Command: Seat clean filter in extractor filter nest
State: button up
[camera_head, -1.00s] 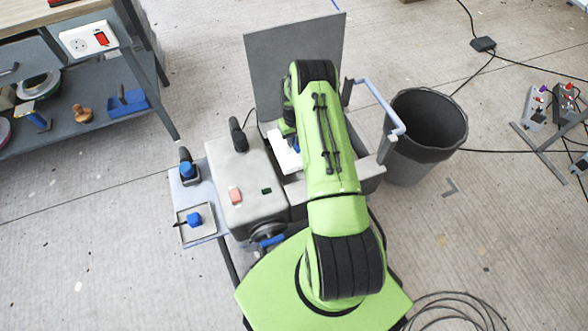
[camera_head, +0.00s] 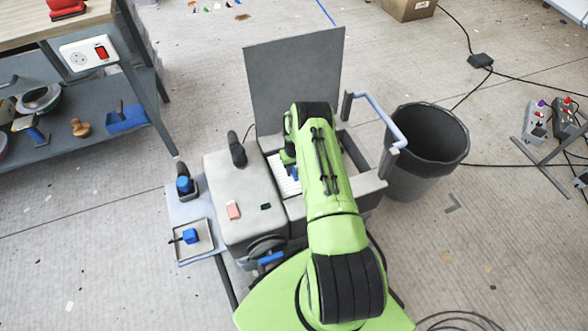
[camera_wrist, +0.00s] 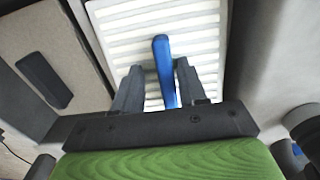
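The clean filter, a white ribbed panel (camera_wrist: 118,42) with a blue handle (camera_wrist: 163,68), lies in the open right-hand compartment of the grey extractor (camera_head: 240,180). A strip of the filter (camera_head: 279,174) shows in the head view beside my arm. My gripper (camera_wrist: 160,70) is over the filter, with one dark finger on each side of the blue handle. White ribs show between the fingers and the handle, so it looks open. The nest under the filter is hidden, so I cannot tell how fully it sits.
The raised grey lid (camera_head: 292,85) stands behind the compartment. A dark bin (camera_head: 425,150) stands to the right, near a blue bar (camera_head: 378,112). A side shelf (camera_head: 190,210) holds a tray with a blue-topped item (camera_head: 190,237). A workbench is at upper left.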

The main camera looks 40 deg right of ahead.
notch_tip(320, 180, up, 11)
jog(key=p, duration=0.4)
notch_tip(320, 180, up, 10)
send_over(294, 168)
jog(key=w+a, duration=0.2)
jog(key=s+a+r+n+t, duration=0.15)
jog(key=a+r, duration=0.25)
jog(key=r, duration=0.5)
jog(key=s+a+r+t, duration=0.15)
jog(key=a+r, duration=0.25)
jog(key=r, duration=0.4)
jog(key=s+a+r, duration=0.7)
jog(key=s+r, duration=0.4)
jog(key=s+a+t, duration=0.1)
jog(key=s+a, duration=0.1)
jog(key=s, duration=0.5)
jog(key=s+a+r+n+t, duration=0.1)
jog(key=s+a, duration=0.1)
jog(key=s, duration=0.6)
jog(key=shift+a+r+t, duration=0.3)
jog(key=shift+a, duration=0.1)
jog(key=shift+w+n, duration=0.1)
jog(key=shift+n, duration=0.15)
